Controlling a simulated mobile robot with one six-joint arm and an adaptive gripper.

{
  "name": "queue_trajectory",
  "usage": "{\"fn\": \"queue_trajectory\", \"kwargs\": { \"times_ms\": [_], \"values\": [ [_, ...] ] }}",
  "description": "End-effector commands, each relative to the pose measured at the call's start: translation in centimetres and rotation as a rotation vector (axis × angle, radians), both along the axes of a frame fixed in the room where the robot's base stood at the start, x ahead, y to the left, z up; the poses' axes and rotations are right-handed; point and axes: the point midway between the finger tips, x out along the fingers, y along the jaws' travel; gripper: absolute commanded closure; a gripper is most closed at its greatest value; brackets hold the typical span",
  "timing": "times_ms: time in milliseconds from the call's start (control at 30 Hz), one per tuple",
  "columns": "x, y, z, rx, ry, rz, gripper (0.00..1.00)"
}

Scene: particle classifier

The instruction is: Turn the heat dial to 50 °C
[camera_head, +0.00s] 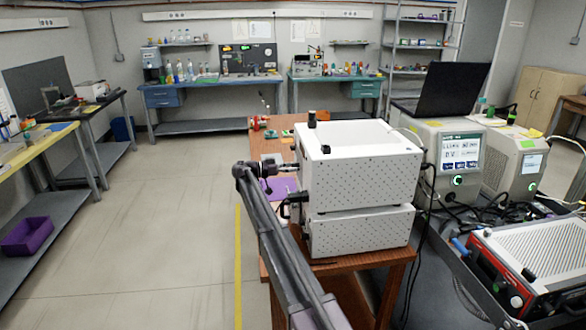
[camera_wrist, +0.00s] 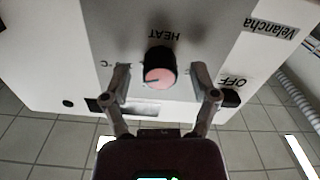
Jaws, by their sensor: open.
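The pointer runs toward the left edge of the face. Scale marks beside the dial are partly hidden by my fingers, and I cannot read its temperature. My gripper (camera_wrist: 160,86) is open, with one finger on each side of the dial. I cannot tell whether the fingers touch it.
A black OFF switch (camera_wrist: 230,97) sits right of the dial, close to my right finger. The white box stands on a wooden table (camera_head: 345,265). Instruments with a laptop (camera_head: 453,90) stand to the right. The floor (camera_head: 180,230) on the left is clear.

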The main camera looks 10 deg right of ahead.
Motion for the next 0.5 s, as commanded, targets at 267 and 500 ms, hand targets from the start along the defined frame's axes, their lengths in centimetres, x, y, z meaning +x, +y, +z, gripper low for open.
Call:
{"fn": "queue_trajectory", "kwargs": {
  "times_ms": [267, 500],
  "values": [
    [0.01, -0.52, 0.00, 0.000, 0.000, 0.001, 0.24],
    [0.01, -0.51, 0.00, 0.000, 0.000, 0.000, 0.53]
  ]
}}
